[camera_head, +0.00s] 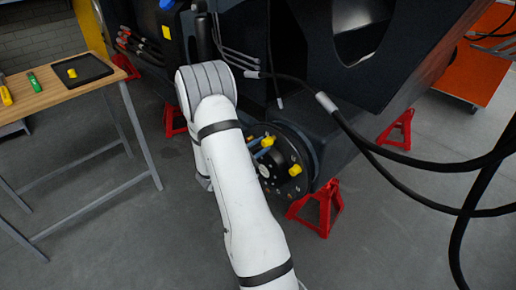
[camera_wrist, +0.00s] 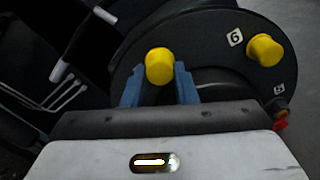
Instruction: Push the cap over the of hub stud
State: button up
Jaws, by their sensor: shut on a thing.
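The round black hub (camera_head: 268,182) sits on the chassis side, partly hidden by my arm. It also shows in the wrist view (camera_wrist: 205,28), with numbered white labels. My gripper (camera_wrist: 160,84) has its blue fingers shut on a yellow cap (camera_wrist: 160,65) in front of the hub face. In the head view the held cap (camera_head: 268,141) is at the hub's upper part. Whether a stud is inside it is hidden. Another yellow cap (camera_wrist: 264,50) sits on the hub rim beside a label; it also shows in the head view (camera_head: 295,169).
A wooden table (camera_head: 45,92) at left carries a black tray (camera_head: 90,66) with a yellow cap (camera_head: 72,73) in it. Red jack stands (camera_head: 322,207) support the chassis. Black cables (camera_head: 400,152) hang at right. Grey floor is open in front.

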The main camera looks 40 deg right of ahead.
jog(key=shift+d, duration=0.5)
jog(key=shift+w+d, duration=0.1)
jog(key=shift+d, duration=0.4)
jog(key=o, duration=0.8)
jog(key=shift+o, duration=0.2)
jog(key=shift+s+a+b, duration=0.2)
jog(key=shift+a+b, duration=0.25)
jog(key=shift+a, duration=1.95)
